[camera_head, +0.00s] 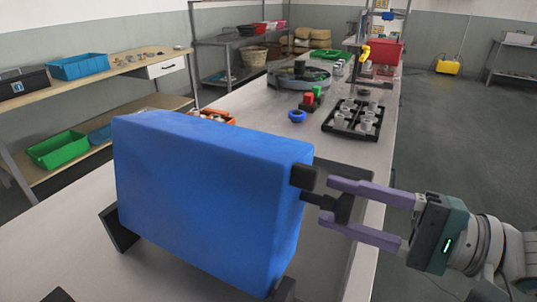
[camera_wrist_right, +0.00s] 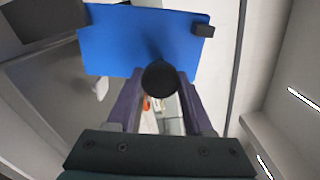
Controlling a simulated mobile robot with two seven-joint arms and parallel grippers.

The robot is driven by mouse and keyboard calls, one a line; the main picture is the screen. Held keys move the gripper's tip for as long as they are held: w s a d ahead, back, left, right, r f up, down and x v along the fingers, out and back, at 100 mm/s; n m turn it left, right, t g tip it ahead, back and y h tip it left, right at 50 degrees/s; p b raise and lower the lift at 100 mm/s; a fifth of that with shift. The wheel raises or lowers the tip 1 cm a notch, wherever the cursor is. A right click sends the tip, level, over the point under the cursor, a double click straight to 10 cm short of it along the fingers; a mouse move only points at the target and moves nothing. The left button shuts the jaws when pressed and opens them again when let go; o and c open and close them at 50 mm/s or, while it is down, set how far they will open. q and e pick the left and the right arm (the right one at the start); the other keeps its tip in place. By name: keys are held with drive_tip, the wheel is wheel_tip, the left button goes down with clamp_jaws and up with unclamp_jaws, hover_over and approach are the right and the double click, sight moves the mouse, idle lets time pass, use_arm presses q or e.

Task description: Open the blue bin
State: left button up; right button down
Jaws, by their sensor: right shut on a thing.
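The blue bin (camera_head: 200,195) stands on the long table in the head view as a large upright blue block on dark feet. My right gripper (camera_head: 325,204) is at its right side, its two purple fingers shut on the dark handle (camera_head: 342,208) there. In the right wrist view the round dark end of the handle (camera_wrist_right: 160,78) sits between the fingers, in front of a blue face of the bin (camera_wrist_right: 120,40). A small black block (camera_wrist_right: 204,30) is near that face's corner. Whether the bin is open cannot be told. My left gripper is not in view.
Behind the bin, a black tray (camera_head: 352,120) with several clear cups, a blue ring (camera_head: 297,116) and a round grey basin (camera_head: 299,77) stand on the table (camera_head: 262,112). Wooden shelves with bins are at the left.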

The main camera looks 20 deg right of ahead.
drive_tip(key=shift+w+d+f+m, duration=0.1)
drive_tip(key=shift+f+m, duration=0.15)
drive_tip(key=shift+m, duration=0.05)
idle(0.5)
drive_tip(key=shift+c, duration=1.6)
unclamp_jaws()
drive_tip(key=b+v, duration=0.1)
drive_tip(key=v, duration=0.9)
drive_tip(key=shift+b, duration=0.3)
drive_tip(key=shift+w, duration=0.1)
